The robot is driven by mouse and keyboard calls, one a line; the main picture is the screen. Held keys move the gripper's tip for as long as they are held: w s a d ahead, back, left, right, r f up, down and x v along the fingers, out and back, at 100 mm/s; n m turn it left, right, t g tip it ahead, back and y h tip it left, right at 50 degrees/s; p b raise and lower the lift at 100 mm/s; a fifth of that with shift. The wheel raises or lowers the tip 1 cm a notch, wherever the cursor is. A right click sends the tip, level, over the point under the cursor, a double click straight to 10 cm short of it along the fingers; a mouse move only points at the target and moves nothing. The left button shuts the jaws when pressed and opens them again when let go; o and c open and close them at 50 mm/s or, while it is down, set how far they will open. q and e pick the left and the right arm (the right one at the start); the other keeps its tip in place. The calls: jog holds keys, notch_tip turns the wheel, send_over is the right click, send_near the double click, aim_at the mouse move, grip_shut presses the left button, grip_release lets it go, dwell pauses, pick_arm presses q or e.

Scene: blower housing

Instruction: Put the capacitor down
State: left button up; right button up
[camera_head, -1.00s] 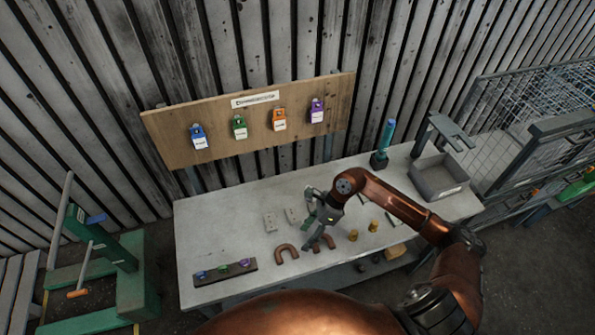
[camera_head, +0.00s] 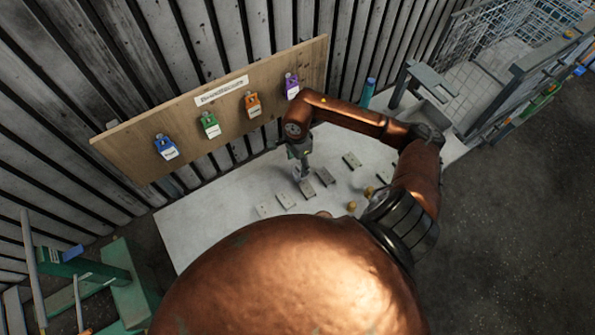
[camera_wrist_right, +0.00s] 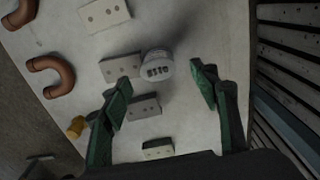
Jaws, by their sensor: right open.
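The capacitor (camera_wrist_right: 157,66), a short pale cylinder with dark lettering, appears to stand on the table top in the right wrist view. It is beside a grey two-hole plate (camera_wrist_right: 120,69); I cannot tell whether they touch. My right gripper (camera_wrist_right: 161,88) is open, with its green fingers apart on either side of the capacitor and a gap to each. In the head view my right gripper (camera_head: 302,158) points down over the table's back part, where the capacitor is too small to make out clearly. My left gripper is not in view.
The table (camera_head: 198,220) holds several two-hole plates (camera_wrist_right: 144,106), copper U-bends (camera_wrist_right: 52,75) and a brass fitting (camera_wrist_right: 76,127). A wooden board (camera_head: 130,150) with coloured tags stands behind. A grey bin (camera_head: 433,115) is at the right. My copper body hides the front.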

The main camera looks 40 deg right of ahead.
aim_at(297, 170)
jog(key=shift+s+a+f+p, duration=0.15)
jog(key=shift+f+p, duration=0.45)
jog(key=shift+f, duration=1.5)
jog(key=shift+c, duration=0.3)
jog(key=c, duration=1.2)
jog(key=shift+r, duration=0.1)
